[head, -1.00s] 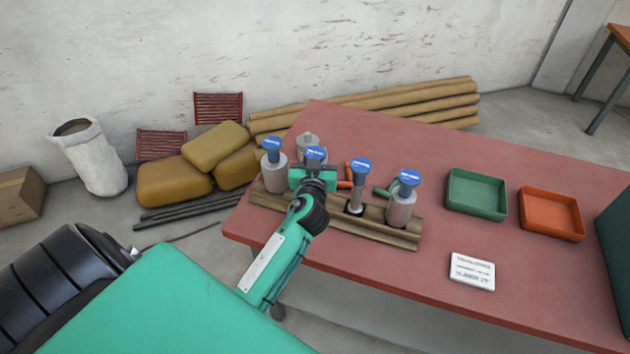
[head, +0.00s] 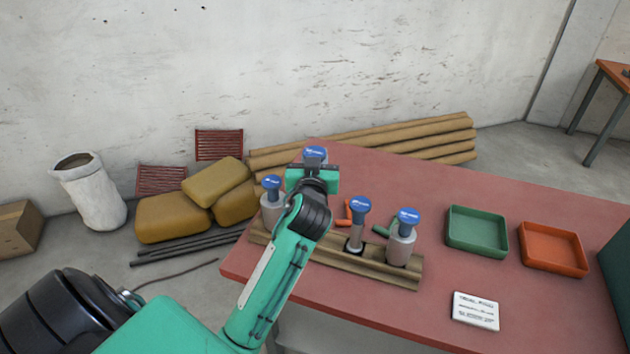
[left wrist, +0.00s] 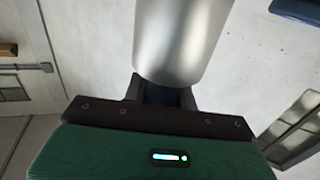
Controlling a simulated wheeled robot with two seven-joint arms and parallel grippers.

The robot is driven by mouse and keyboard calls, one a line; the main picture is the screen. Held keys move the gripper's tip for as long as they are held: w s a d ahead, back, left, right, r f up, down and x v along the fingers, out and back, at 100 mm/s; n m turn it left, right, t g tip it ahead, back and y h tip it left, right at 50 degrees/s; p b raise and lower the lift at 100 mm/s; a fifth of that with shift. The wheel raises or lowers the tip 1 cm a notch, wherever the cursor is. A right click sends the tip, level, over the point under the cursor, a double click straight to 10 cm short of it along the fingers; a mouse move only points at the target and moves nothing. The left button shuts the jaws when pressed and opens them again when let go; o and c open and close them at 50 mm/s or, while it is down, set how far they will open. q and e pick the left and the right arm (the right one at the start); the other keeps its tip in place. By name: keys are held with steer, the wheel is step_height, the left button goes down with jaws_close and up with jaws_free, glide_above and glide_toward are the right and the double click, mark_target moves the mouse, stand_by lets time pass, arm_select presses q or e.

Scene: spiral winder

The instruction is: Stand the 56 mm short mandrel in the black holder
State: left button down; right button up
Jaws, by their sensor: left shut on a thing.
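In the left wrist view the held mandrel (left wrist: 183,40) is a smooth, wide silver cylinder between the jaws. Its label is too small to read. Three other blue-capped mandrels stand in the rack (head: 330,265): a wide one at the left (head: 272,207), a slim one (head: 356,232) and a wide one at the right (head: 401,247). I cannot pick out the black holder for certain. My right gripper is out of view.
A green tray (head: 477,250) and an orange tray (head: 553,268) lie on the right of the red table (head: 420,300). A white label card (head: 475,310) lies near the front edge. Small orange and green items lie behind the rack.

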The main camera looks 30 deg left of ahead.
arm_select(q)
step_height(320, 180, up, 8)
steer(key=shift+f, duration=0.1)
steer(key=shift+r+p, duration=0.5)
steer(key=shift+r, duration=0.4)
step_height(320, 180, up, 4)
steer(key=p, duration=0.3)
steer(key=shift+f, duration=0.1)
steer(key=shift+f, duration=0.1)
stand_by(0.5)
